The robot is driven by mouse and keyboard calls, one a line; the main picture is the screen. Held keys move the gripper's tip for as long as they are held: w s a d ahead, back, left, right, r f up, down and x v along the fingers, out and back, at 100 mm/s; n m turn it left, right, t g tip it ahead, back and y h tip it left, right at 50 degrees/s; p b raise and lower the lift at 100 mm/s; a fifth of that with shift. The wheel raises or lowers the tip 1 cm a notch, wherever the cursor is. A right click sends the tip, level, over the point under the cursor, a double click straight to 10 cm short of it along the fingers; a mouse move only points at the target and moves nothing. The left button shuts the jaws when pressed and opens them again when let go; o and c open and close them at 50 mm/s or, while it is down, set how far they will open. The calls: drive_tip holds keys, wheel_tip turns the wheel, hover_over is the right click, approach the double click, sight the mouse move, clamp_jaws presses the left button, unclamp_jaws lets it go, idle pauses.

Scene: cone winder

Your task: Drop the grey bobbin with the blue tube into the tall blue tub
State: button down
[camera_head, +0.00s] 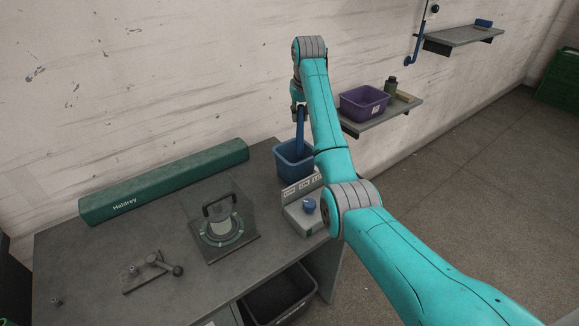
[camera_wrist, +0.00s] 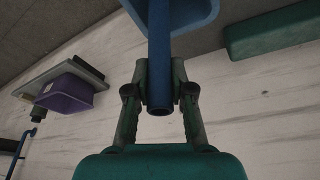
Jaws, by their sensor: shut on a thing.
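My gripper (camera_head: 298,104) is above the tall blue tub (camera_head: 291,172) at the back right of the bench. It is shut on a blue tube (camera_head: 300,130), which hangs down toward the tub's mouth. In the wrist view, the blue tube (camera_wrist: 160,70) sits between the fingers (camera_wrist: 160,98) and runs toward the tub (camera_wrist: 204,14). No grey winding shows on the tube; its lower part is hidden. I cannot tell how far the tube reaches into the tub.
A control box with a blue knob (camera_head: 309,205) stands in front of the tub. A guarded winder (camera_head: 222,232), a long green case (camera_head: 165,184) and a metal fixture (camera_head: 153,272) are on the bench. A shelf with a purple bin (camera_head: 362,104) is to the right.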

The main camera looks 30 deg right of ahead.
sight(300, 128)
drive_tip(key=shift+f, duration=2.8)
drive_tip(key=shift+d, duration=0.1)
drive_tip(key=c, duration=0.9)
unclamp_jaws()
drive_tip(key=shift+c, duration=0.2)
drive_tip(key=shift+r, duration=0.1)
drive_tip(key=shift+v, duration=3.7)
